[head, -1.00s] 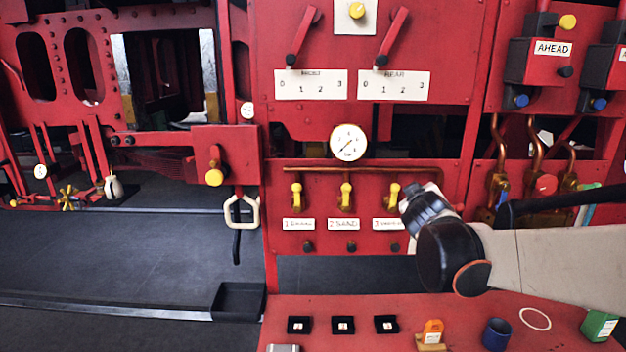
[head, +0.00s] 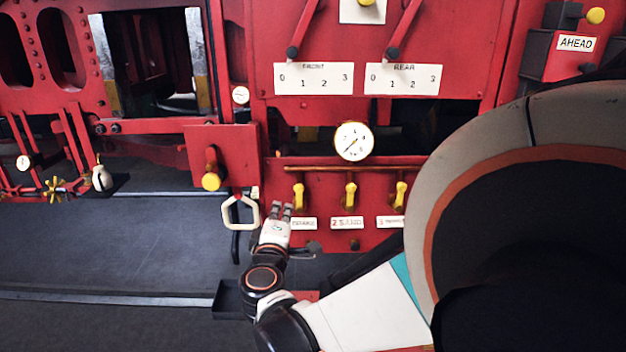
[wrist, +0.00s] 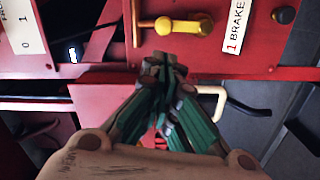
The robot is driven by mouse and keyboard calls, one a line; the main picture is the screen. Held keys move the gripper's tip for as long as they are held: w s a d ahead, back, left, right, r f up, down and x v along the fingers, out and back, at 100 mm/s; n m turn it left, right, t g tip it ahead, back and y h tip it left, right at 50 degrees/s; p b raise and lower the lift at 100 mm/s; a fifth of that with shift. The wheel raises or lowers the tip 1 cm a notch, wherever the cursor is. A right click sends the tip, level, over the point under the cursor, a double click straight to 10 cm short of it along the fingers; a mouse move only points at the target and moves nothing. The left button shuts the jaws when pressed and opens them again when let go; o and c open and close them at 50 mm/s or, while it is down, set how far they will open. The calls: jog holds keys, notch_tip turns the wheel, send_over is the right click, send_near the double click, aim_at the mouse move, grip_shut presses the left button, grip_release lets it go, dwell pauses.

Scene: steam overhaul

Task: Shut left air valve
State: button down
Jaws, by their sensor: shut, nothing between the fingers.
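The left air valve (head: 299,195) is a yellow lever on the red panel, the leftmost of three, above a small white label. It hangs upright, along its copper pipe's drop. In the wrist view, turned on its side, the yellow lever (wrist: 185,27) lies beside a label reading "1 BRAKE" (wrist: 236,27). My gripper (head: 281,211) is shut and empty, just left of and slightly below the lever in the head view. In the wrist view its closed fingertips (wrist: 165,62) are near the lever, with a visible gap. I cannot tell the depth between them.
Two similar yellow levers, the middle one (head: 350,195) and the right one (head: 400,194), stand to the right. A pressure gauge (head: 353,141) is above. A cream loop handle (head: 240,212) hangs close on the left. My arm hides the lower right.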

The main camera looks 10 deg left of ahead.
aim_at(299, 199)
jog(key=shift+s+a, duration=0.35)
jog(key=shift+a, duration=0.05)
jog(key=shift+w, duration=0.1)
jog(key=w+a, duration=0.1)
jog(key=w, duration=0.8)
jog(key=shift+w+a, duration=0.35)
jog(key=shift+a, duration=0.05)
